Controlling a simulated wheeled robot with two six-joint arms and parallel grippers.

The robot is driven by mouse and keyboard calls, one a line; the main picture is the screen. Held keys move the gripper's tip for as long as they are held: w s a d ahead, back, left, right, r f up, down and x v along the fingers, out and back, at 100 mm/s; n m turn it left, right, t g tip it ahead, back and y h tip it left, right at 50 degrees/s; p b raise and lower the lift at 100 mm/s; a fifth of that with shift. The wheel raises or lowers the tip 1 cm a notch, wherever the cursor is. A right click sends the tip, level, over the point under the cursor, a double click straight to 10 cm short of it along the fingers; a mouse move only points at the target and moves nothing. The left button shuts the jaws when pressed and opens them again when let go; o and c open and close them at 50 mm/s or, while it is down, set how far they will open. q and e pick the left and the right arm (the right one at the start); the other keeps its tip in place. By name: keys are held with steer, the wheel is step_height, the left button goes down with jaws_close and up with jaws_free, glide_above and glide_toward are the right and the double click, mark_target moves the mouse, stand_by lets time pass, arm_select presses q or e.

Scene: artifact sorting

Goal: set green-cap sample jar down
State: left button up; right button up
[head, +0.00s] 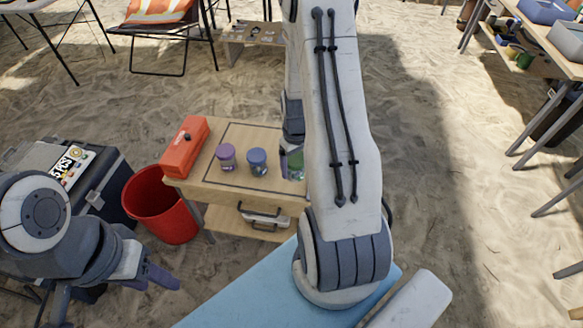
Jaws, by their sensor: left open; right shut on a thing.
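The green-cap sample jar (296,165) is partly hidden behind my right arm, at the right side of the small wooden table (220,183). My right gripper (288,148) is shut on it; its fingers are mostly hidden. I cannot tell whether the jar touches the tabletop. A purple-cap jar (226,157) and a blue-cap jar (257,162) stand upright to its left, inside a dark outline on the tabletop. My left gripper (160,277) is open and empty at the lower left, apart from the table.
An orange toolbox (184,146) sits on the table's left end. A red bucket (160,206) stands on the sand at its left, beside a dark case (109,180). A blue surface (240,292) lies in front. Open sand is on the right.

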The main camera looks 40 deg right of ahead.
steer(key=w+d+f, duration=0.1)
steer(key=w+f, duration=0.1)
steer(key=w, duration=0.1)
steer(key=w+d+f, duration=0.1)
steer(key=w, duration=0.1)
steer(key=shift+w+d+f, duration=0.15)
steer(key=shift+d+f, duration=0.15)
steer(key=shift+d, duration=0.05)
steer(key=shift+w+d+f, duration=0.1)
steer(key=shift+f, duration=0.05)
step_height(320, 180, down, 4)
steer(key=shift+r, duration=0.1)
steer(key=shift+f, duration=0.2)
steer(key=o, duration=1.4)
steer(key=shift+o, duration=0.2)
